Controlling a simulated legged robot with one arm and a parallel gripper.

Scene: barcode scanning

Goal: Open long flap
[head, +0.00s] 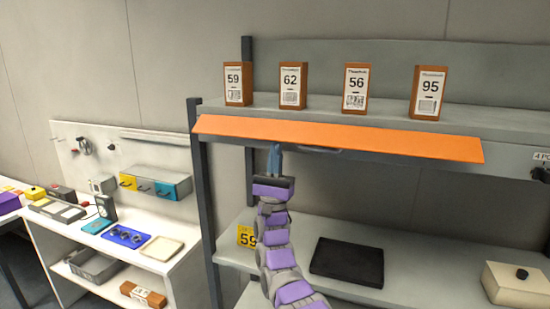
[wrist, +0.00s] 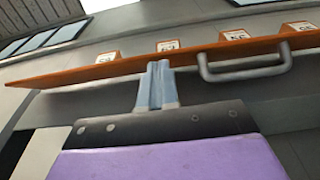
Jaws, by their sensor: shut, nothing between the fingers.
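The long orange flap (head: 345,136) runs along the front edge of the upper shelf in the head view. It stands raised, sticking out from the shelf front, and also shows in the wrist view (wrist: 110,70) as a thin slanted panel. A grey handle (wrist: 245,70) hangs at its underside, to the right of my gripper in the wrist view. My gripper (head: 274,150) is shut and empty, with its fingertips up at the flap's lower edge. In the wrist view my gripper (wrist: 157,66) reaches up to the flap; I cannot tell whether it touches.
Several numbered boxes, such as the 56 box (head: 355,88), stand on the upper shelf behind the flap. The lower shelf holds a black tray (head: 346,262), a beige box (head: 516,288) and a yellow 59 sign (head: 246,236). A white workbench (head: 75,240) stands at the left.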

